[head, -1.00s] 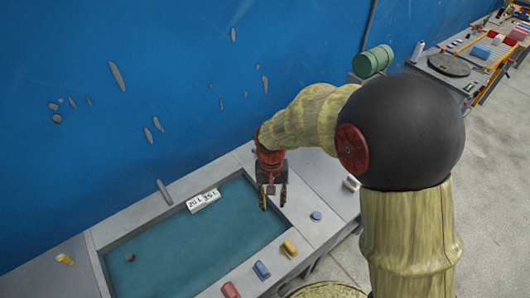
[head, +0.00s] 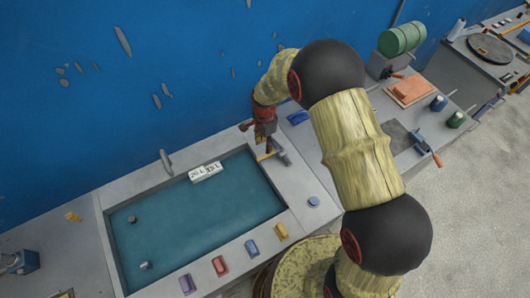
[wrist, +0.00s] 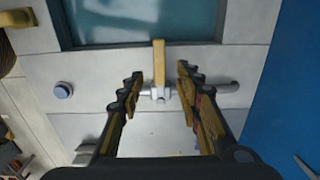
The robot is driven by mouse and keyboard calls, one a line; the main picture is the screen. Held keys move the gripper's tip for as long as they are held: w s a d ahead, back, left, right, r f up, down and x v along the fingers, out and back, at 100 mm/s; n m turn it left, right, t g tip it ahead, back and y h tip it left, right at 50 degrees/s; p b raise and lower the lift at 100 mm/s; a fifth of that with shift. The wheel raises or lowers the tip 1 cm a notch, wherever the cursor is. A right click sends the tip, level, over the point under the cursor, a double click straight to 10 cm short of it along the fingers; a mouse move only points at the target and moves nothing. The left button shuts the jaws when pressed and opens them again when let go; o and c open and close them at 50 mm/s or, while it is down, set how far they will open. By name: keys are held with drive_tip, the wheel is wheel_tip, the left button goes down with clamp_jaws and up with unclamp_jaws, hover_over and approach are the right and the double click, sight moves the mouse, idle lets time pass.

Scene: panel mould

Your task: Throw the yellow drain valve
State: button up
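The drain valve has a yellow lever (wrist: 159,60) on a grey metal body (wrist: 158,93) with a pipe running sideways. In the wrist view the lever points towards the blue-green basin, its end near the basin's rim. In the head view the valve (head: 281,156) is at the basin's right end, partly behind my gripper. My gripper (head: 266,142) points down over it. In the wrist view my gripper (wrist: 160,72) is open, with one finger on each side of the lever. A gap shows on both sides; the height above the valve is hard to tell.
The basin (head: 288,207) holds a white lettered block (head: 206,172) at its back rim. Several coloured blocks, such as a red one (head: 220,266), line the front ledge. A round blue knob (head: 313,202) is right of the basin. The blue wall (head: 200,60) stands close behind.

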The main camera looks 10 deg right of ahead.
sight(265, 156)
drive_tip(key=shift+f, duration=3.9)
drive_tip(key=c, duration=0.3)
clamp_jaws()
